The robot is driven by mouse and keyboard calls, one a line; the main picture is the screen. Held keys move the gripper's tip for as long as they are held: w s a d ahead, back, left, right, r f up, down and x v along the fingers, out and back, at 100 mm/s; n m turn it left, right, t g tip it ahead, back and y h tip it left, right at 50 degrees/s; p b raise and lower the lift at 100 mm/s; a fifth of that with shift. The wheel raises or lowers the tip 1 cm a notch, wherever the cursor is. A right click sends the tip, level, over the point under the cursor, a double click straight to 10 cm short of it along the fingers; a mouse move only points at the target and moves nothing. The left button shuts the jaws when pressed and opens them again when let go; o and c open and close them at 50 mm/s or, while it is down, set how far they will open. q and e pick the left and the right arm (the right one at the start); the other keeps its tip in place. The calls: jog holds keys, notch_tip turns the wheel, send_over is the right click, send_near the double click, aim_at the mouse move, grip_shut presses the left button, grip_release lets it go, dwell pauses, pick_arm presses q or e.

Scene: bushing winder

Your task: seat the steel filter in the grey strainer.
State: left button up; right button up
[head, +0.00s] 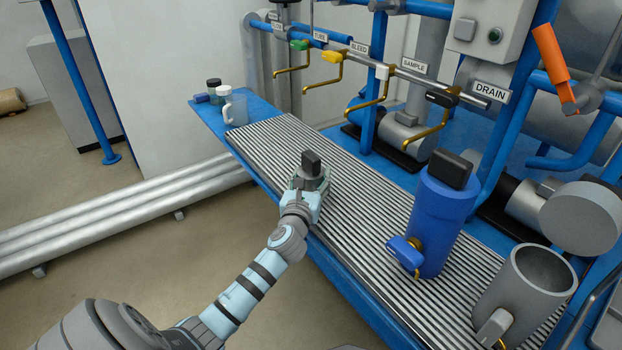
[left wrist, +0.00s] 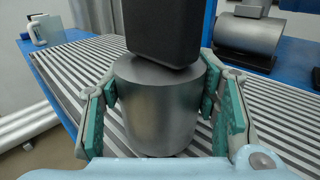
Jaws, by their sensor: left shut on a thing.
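The steel filter (left wrist: 160,110) is a grey metal cylinder with a tall black block handle (head: 311,162) on top. My left gripper (head: 309,183) is shut on its metal body, with a green-padded finger on either side in the left wrist view. The filter is upright over the near edge of the slatted grating; I cannot tell whether its base touches the slats. The grey strainer (head: 502,301) is an upright, open-topped grey cylinder at the lower right of the head view, well apart from the gripper. Its mouth looks empty, but its bottom is hidden. My right gripper is not in view.
A blue strainer (head: 437,228) with a black block on top and a blue-handled valve stands between filter and grey strainer. The grating (head: 365,210) between is bare. Yellow spouts (head: 325,82) with coloured handles hang over the far side. A mug (head: 235,108) and jars stand far left.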

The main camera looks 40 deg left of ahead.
aim_at(311, 155)
pick_arm(q)
notch_tip(311, 155, up, 12)
jog(key=p, duration=0.8)
jog(key=shift+r+p, duration=0.25)
jog(key=shift+p, duration=0.1)
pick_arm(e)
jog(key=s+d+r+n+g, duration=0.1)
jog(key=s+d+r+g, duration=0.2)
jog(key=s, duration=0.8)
pick_arm(q)
notch_tip(311, 155, up, 15)
jog(key=p, duration=0.7)
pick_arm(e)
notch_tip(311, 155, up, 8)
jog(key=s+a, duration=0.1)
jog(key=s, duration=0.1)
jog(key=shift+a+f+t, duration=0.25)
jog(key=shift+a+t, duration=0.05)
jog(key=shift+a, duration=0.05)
